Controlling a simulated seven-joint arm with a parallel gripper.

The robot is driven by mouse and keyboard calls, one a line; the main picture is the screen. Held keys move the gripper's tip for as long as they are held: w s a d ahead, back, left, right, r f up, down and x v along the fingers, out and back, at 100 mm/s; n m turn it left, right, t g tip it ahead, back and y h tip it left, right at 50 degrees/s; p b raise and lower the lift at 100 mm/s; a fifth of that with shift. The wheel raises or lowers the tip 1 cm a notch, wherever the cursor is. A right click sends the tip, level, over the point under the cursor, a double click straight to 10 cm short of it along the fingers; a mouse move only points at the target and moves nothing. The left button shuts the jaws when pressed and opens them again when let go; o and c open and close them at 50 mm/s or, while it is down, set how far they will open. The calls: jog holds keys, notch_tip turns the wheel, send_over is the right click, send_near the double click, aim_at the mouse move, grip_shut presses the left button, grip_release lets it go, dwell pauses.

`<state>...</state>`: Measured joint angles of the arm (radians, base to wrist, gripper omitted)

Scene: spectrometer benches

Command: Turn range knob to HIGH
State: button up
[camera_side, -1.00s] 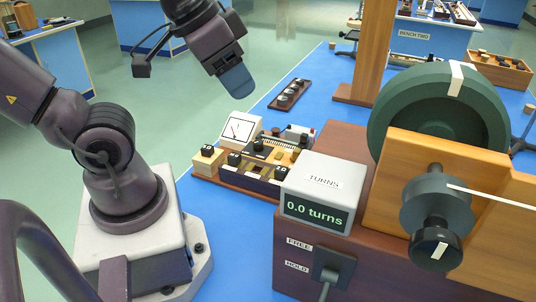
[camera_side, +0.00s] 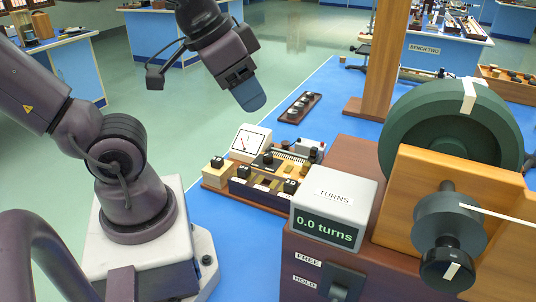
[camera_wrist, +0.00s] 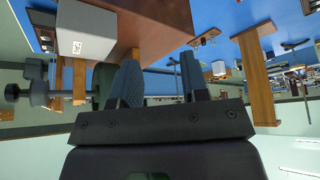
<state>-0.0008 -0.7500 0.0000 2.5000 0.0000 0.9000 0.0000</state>
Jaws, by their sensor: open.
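My gripper (camera_side: 251,97) hangs in the air above and behind the small instrument board (camera_side: 222,196), touching nothing. In the wrist view its two blue-grey fingers (camera_wrist: 161,78) stand apart with nothing between them. The board carries a white needle meter (camera_side: 250,142), a black knob (camera_side: 267,159) near its middle and several small black-topped blocks along its front. No range or HIGH label is readable, so I cannot tell which control is the range knob or how it is set. The turns counter stands in front of the board's right end.
The turns counter (camera_side: 334,205) reads 0.0 turns. Below it is a switch (camera_side: 342,284) beside FREE and HOLD labels. A large green wheel (camera_side: 450,125) and wooden panel stand at right. A wooden post (camera_side: 377,65) rises behind. A dark tray (camera_side: 299,107) lies on the blue bench.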

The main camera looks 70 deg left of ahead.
jog(key=m+g, duration=0.2)
jog(key=g, duration=0.4)
send_near(268, 154)
notch_tip(268, 154, down, 9)
jog(key=shift+s+d+f, duration=0.1)
jog(key=shift+s, duration=0.05)
jog(key=c, duration=0.6)
